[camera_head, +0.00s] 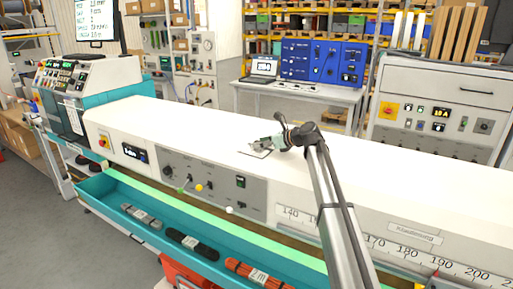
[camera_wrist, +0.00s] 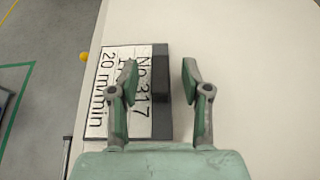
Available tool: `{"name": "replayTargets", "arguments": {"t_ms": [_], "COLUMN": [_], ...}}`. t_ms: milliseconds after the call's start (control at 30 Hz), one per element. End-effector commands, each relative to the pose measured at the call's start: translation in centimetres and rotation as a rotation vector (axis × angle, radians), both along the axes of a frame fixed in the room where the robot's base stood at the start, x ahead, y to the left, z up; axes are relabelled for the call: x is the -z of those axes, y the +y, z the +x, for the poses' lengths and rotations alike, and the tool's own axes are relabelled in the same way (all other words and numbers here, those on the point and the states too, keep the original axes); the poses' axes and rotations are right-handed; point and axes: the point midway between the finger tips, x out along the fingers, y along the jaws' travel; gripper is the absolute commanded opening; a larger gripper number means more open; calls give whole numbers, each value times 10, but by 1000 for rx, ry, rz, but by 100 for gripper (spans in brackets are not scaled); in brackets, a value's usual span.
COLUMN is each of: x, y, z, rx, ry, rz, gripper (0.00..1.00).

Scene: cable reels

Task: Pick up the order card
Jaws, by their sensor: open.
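The order card (camera_wrist: 110,75) lies flat on the white machine top. It is white with black print reading "No 317" and "20 m/min", and has a dark strip (camera_wrist: 161,110) along its right side in the wrist view. In the head view the card (camera_head: 254,152) shows as a small pale rectangle partly hidden by my gripper (camera_head: 267,144). In the wrist view my gripper (camera_wrist: 159,78) is open and empty, with its left finger over the card's print and its right finger over the bare surface just right of the dark strip.
The white machine top (camera_head: 180,118) is otherwise clear around the card. A teal trough (camera_head: 110,190) with cable bundles runs along the front, below a panel with knobs (camera_head: 200,186). A table with a laptop (camera_head: 263,68) and a blue unit (camera_head: 322,62) stands behind.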

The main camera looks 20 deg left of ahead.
Motion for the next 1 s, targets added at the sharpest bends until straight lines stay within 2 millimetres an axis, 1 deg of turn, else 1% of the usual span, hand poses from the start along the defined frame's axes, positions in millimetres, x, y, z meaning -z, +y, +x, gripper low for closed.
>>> {"name": "replayTargets", "arguments": {"t_ms": [100, 133, 167, 200, 267, 767, 867, 1000], "x": [1, 0, 0, 0, 0, -3, -8, -25], "y": [-1, 0, -1, -1, -1, -1, 0, 0], "z": [0, 0, 0, 0, 0, 0, 1, 1], "rx": [0, 0, 0, 0, 0, 0, 0, 0], "ry": [0, 0, 0, 0, 0, 0, 0, -1], "rz": [0, 0, 0, 0, 0, 0, 1, 1], "gripper": [48, 44, 34, 20, 0, 0, 0, 0]}}
